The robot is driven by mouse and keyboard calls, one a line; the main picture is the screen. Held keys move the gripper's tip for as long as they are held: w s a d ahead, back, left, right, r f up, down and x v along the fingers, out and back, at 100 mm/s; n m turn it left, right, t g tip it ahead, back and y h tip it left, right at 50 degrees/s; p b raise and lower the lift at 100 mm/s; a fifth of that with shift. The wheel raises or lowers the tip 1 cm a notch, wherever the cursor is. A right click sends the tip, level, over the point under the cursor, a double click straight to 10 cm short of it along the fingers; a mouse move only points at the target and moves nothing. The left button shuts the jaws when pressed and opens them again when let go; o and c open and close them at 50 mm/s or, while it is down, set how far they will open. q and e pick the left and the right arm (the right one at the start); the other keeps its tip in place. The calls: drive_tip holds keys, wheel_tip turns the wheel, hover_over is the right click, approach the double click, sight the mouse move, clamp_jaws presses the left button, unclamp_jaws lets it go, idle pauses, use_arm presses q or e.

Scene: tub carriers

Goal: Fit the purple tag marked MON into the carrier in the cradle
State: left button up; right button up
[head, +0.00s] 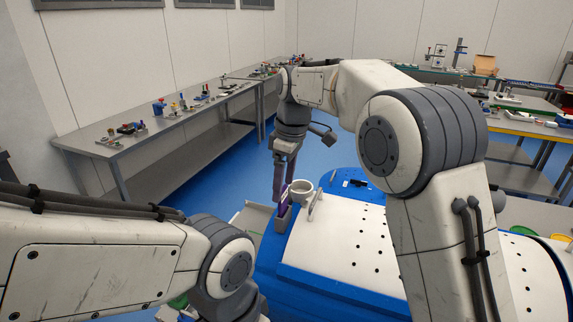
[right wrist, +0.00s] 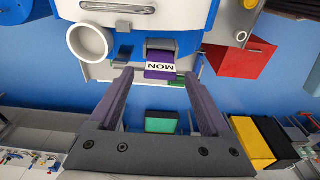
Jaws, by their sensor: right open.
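The purple tag (right wrist: 160,72) shows in the right wrist view with MON on a white label, upside down in the picture. It sits at a grey holder (right wrist: 160,44) on the blue and white body. In the head view the tag (head: 282,207) is a small purple patch at a grey holder (head: 281,224). My right gripper (right wrist: 159,78) is open, its two purple-grey fingers on either side of the tag. In the head view the right gripper (head: 283,184) points down above the holder. Contact cannot be told. My left gripper is out of view. I cannot make out the carrier or cradle.
A long grey bench (head: 150,129) with several small items runs along the left wall. More benches stand at the right. A red bin (right wrist: 243,58) and a yellow bin (right wrist: 250,138) show in the wrist view.

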wheel_tip(320, 180, up, 7)
drive_tip(key=s+a+f+m, duration=0.1)
drive_tip(key=s+f+m, duration=0.15)
drive_tip(key=s, duration=0.55)
drive_tip(key=s+f+m, duration=0.1)
drive_tip(key=s+f, duration=0.2)
drive_tip(key=s, duration=0.6)
drive_tip(key=s+d+f+m, duration=0.1)
drive_tip(key=s+d+f, duration=0.1)
drive_tip(key=s+f, duration=0.3)
drive_tip(key=s+d+f+m, duration=0.2)
drive_tip(key=s+f, duration=0.3)
drive_tip(key=s, duration=0.6)
drive_tip(key=shift+d+g, duration=0.3)
drive_tip(key=shift+d, duration=0.5)
